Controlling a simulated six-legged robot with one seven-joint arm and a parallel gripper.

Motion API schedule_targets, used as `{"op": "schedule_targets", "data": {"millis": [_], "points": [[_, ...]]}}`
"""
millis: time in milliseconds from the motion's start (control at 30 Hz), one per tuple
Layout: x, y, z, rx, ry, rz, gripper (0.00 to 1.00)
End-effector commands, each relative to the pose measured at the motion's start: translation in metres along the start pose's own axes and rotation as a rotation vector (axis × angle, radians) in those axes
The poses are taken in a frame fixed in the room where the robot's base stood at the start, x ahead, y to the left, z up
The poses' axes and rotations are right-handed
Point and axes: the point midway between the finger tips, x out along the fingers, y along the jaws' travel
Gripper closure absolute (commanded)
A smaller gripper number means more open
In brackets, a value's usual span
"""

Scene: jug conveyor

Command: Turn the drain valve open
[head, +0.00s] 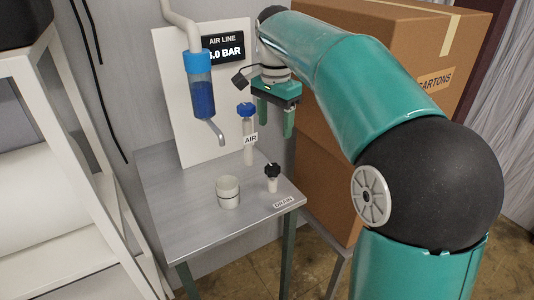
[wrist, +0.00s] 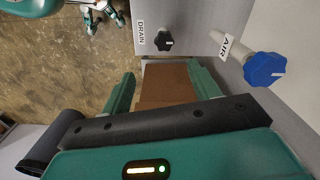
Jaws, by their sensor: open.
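The drain valve is a black knob (head: 272,170) on a short white stem, by the front right corner of the grey table, behind a DRAIN label (head: 283,203). In the wrist view the black knob (wrist: 163,41) lies beyond the fingertips, near the table edge. My gripper (head: 276,120) is open and empty, above the table and apart from the drain knob. Its two green fingers (wrist: 160,78) also show in the wrist view. Whether the valve is open or shut cannot be told.
A blue AIR knob (head: 247,110) on a tall white stem stands left of my gripper, close by; it also shows in the wrist view (wrist: 264,69). A white cup (head: 228,192) sits on the table (head: 185,228) under a blue-filled bowl and spout (head: 203,98). Cartons (head: 330,175) stand at right.

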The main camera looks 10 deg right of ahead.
Motion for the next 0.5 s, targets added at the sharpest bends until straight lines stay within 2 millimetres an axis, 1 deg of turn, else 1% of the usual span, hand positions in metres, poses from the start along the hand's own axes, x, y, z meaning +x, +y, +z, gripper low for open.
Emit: {"op": "schedule_targets", "data": {"millis": [67, 167, 267, 367, 500], "points": [[0.001, -0.006, -0.004, 0.034, -0.013, 0.009, 0.39], [0.002, -0.005, -0.004, 0.053, -0.018, 0.013, 0.39], [0.01, -0.004, -0.003, 0.055, -0.018, 0.015, 0.39], [0.025, -0.003, -0.003, 0.055, -0.02, 0.017, 0.39], [0.052, -0.001, -0.001, 0.054, -0.02, 0.017, 0.39]]}}
